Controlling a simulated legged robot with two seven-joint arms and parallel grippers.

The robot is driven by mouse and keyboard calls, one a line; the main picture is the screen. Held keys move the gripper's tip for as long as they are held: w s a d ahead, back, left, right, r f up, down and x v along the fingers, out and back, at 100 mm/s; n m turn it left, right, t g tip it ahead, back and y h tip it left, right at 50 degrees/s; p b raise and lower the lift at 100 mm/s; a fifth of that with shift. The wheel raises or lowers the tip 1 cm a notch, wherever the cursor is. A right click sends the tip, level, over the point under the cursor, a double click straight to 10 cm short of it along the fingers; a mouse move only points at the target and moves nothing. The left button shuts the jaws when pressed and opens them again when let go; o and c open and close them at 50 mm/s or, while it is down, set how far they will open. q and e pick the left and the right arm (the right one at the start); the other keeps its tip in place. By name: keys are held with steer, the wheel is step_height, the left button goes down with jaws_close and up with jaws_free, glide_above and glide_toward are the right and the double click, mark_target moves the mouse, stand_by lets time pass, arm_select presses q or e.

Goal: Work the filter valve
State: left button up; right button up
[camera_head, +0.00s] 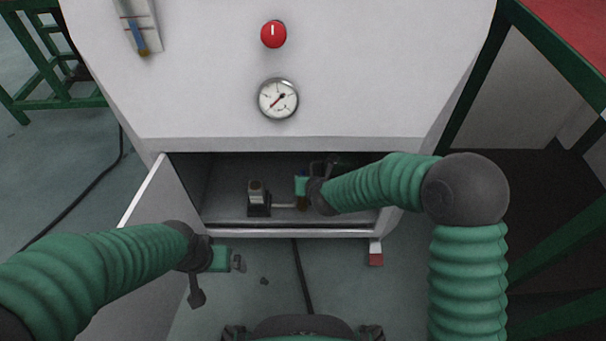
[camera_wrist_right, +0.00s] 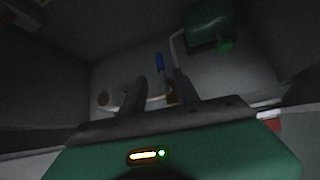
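The filter valve appears as a blue handle (camera_wrist_right: 158,62) above a brass-coloured fitting (camera_wrist_right: 169,95) on a thin pipe in the right wrist view. The pipe runs left to a filter with a pale round top (camera_wrist_right: 106,98), which in the head view is a dark block with a beige top (camera_head: 257,192) on the cabinet floor. My right gripper (camera_wrist_right: 160,93) reaches into the cabinet with fingers apart. The handle shows between and beyond the fingers; contact cannot be told. In the head view, this gripper (camera_head: 302,192) partly hides the valve. My left gripper (camera_head: 239,263) hangs outside, beside the door.
The cabinet's door (camera_head: 150,220) stands open at the left. Its front panel carries a red knob (camera_head: 273,34) and a round gauge (camera_head: 278,99). A green vessel (camera_wrist_right: 207,28) sits deeper inside. The lower sill (camera_head: 290,233) borders the opening. Green frames stand at both sides.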

steer(key=b+x, duration=0.3)
steer(key=x, duration=0.6)
steer(key=shift+w+a+f+b, duration=0.1)
steer(key=shift+f+b, duration=0.2)
steer(key=shift+f, duration=0.1)
steer(key=shift+w+f, duration=0.2)
steer(key=shift+w, duration=0.2)
jaws_close()
stand_by(0.3)
